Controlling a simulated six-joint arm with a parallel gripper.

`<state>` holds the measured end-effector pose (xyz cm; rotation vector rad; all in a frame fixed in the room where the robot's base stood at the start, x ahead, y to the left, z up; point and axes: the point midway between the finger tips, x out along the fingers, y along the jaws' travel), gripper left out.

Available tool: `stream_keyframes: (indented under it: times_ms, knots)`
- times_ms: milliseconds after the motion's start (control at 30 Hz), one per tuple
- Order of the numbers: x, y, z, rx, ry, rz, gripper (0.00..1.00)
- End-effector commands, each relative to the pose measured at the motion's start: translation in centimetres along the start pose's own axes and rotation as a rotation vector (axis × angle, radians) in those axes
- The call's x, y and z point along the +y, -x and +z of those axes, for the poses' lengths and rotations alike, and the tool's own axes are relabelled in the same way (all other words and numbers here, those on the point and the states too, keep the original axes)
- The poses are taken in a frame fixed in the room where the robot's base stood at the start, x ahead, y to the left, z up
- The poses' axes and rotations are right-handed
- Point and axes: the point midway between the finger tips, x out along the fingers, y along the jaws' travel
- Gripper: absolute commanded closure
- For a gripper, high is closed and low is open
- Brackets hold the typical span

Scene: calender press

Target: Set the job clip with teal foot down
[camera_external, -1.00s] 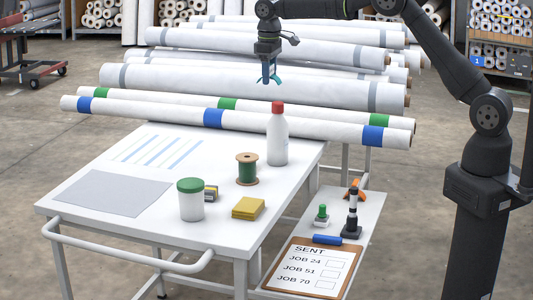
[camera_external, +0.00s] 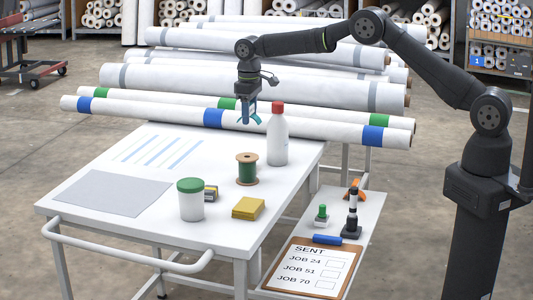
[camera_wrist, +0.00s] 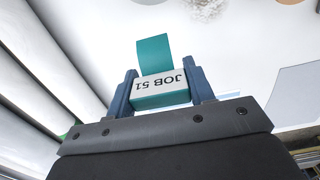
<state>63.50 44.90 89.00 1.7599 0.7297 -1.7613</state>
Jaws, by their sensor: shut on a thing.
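My gripper (camera_external: 247,120) is shut on the job clip (camera_wrist: 158,86), holding it in the air between its blue fingers. In the wrist view the clip is a white block labelled JOB 51, which reads upside down. It has a teal tab reaching up in the picture and a teal part below the label. Only a bit of teal shows by the fingers in the external view. The gripper hangs over the far part of the white table (camera_external: 295,170), left of the red-capped bottle (camera_external: 278,140), in front of the rolls.
On the table are a green spool (camera_external: 247,169), a green-lidded jar (camera_external: 191,200), yellow pads (camera_external: 248,208), a grey sheet (camera_external: 112,191) and a striped sheet (camera_external: 155,150). A side shelf holds stamps and a SENT clipboard (camera_external: 302,268). Long rolls (camera_external: 290,122) lie behind.

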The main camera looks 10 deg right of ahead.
Motion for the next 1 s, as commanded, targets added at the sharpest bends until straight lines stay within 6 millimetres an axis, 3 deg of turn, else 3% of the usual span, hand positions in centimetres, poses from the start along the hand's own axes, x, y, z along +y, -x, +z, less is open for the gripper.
stream_keyframes:
  times_ms: [533, 1000]
  knots:
    - [-8.1, -6.3, -5.2, 0.001, 0.003, 0.0, 0.73]
    - [-9.7, -8.0, -6.3, 0.0, 0.0, 0.0, 0.73]
